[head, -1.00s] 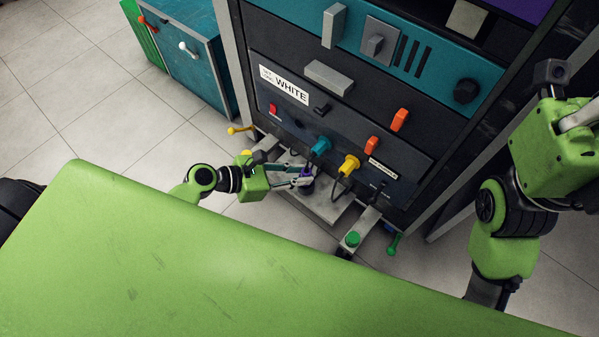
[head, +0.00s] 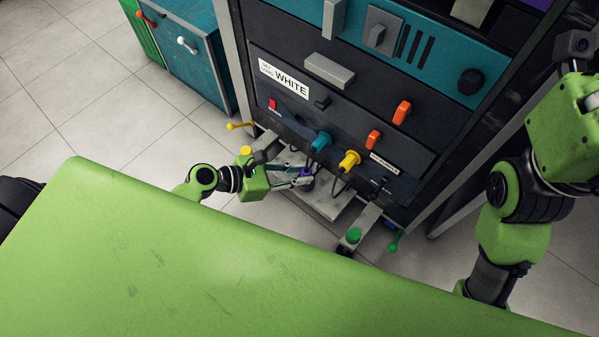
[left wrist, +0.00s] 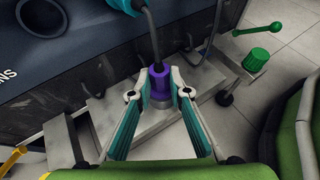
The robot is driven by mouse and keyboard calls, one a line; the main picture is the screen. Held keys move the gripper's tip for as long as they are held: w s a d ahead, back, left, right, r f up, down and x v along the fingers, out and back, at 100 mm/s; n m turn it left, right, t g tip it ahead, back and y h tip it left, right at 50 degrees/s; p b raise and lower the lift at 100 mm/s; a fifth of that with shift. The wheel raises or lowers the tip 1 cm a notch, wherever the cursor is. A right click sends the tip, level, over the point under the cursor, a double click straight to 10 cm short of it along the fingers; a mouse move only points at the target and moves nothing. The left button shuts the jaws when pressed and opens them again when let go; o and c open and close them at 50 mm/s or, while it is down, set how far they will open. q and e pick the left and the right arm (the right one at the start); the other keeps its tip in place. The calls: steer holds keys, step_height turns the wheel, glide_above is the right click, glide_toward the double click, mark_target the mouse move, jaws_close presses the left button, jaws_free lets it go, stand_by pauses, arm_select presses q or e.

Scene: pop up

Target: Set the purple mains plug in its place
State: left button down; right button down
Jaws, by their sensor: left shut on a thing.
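The purple mains plug (head: 307,172) is between the fingertips of my left gripper (head: 300,178), which is shut on it. In the left wrist view the purple plug (left wrist: 158,82) sits between both fingertips (left wrist: 158,92), with a dark cable rising from its top. It is held low in front of the dark panel (head: 275,115), below the teal plug (head: 321,141). The yellow plug (head: 349,160) is to its right on the panel. I cannot make out an empty socket clearly. My right arm shows at the right, but its gripper is out of view.
A grey ledge (head: 325,205) juts out below the panel. A green knob (head: 353,235) and a green-tipped lever (head: 396,241) are to the right, and a yellow lever (head: 240,126) to the left. A teal cabinet (head: 190,65) stands further left.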

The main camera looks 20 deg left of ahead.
arm_select(q)
steer(key=c, duration=1.8)
jaws_free()
steer(key=shift+s+a, duration=0.1)
steer(key=v, duration=1.1)
steer(key=shift+s+a+r, duration=0.2)
steer(key=shift+s+a, duration=0.05)
steer(key=shift+s, duration=0.1)
